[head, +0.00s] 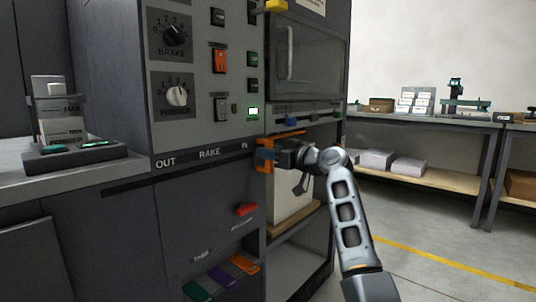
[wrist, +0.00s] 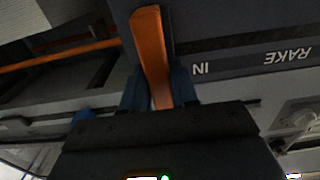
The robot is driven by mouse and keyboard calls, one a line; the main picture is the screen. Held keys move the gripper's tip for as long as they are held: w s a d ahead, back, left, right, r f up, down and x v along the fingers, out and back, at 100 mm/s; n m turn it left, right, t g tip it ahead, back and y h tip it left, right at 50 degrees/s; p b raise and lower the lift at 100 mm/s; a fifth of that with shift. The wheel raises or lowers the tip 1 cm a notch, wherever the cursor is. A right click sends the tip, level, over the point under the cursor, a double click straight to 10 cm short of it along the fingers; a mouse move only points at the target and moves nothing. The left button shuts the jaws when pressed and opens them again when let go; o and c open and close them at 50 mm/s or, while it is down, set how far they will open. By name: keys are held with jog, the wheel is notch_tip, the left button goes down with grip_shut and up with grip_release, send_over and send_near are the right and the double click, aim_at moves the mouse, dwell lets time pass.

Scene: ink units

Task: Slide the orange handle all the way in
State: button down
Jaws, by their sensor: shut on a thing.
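The orange handle (head: 268,167) is at the right end of the slot marked OUT, RAKE and IN, beside the IN label, near the cabinet's front corner. An orange bar runs back from it along the open bay. My gripper (head: 265,154) is shut on the handle, with its blue fingertips on either side. In the wrist view the handle (wrist: 150,45) stands between the fingers of my gripper (wrist: 158,88), and the IN label is close to its right. The fingers hide part of the handle.
A dark slot (head: 135,183) runs left along the panel below the knobs (head: 177,96). The open bay holds a white block (head: 290,199). Floor to the right is clear up to a shelved bench (head: 425,175).

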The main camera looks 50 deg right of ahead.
jog(key=c, duration=1)
grip_release()
jog(key=shift+d, duration=0.35)
jog(key=shift+o, duration=0.2)
jog(key=s+p, duration=0.1)
jog(key=s, duration=0.7)
jog(key=shift+p, duration=0.3)
jog(key=shift+w+a+f, duration=0.1)
jog(key=shift+f, duration=0.05)
